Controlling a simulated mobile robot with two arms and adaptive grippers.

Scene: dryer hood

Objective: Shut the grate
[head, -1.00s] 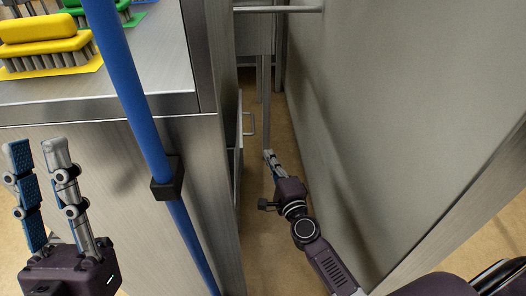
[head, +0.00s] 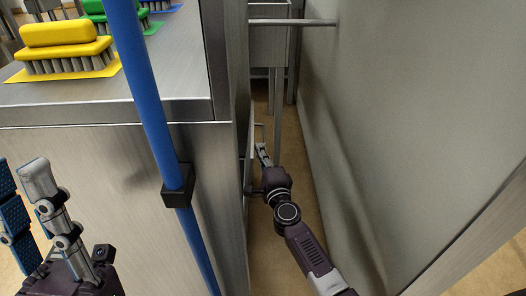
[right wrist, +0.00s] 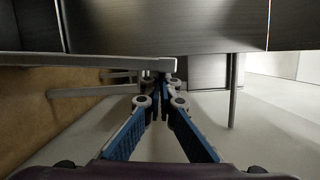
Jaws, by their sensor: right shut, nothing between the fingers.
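The grate seems to be the narrow metal panel (head: 247,172) with a bar handle (head: 260,127), low on the right side of the steel cabinet. I see it almost edge-on, and it stands close to the cabinet; I cannot tell whether a gap remains. My right gripper (head: 262,153) is shut and empty, beside the panel near the handle; contact is unclear. In the right wrist view its fingers (right wrist: 160,85) meet near a long pale metal edge (right wrist: 90,62). My left gripper (head: 22,182) is open and empty in front of the cabinet.
The steel cabinet (head: 110,160) holds yellow, green and blue brushes on top. A blue pole (head: 152,100) stands before it. A large grey wall panel (head: 410,100) bounds the narrow aisle on the right. Metal legs and a bar (head: 292,22) stand farther back.

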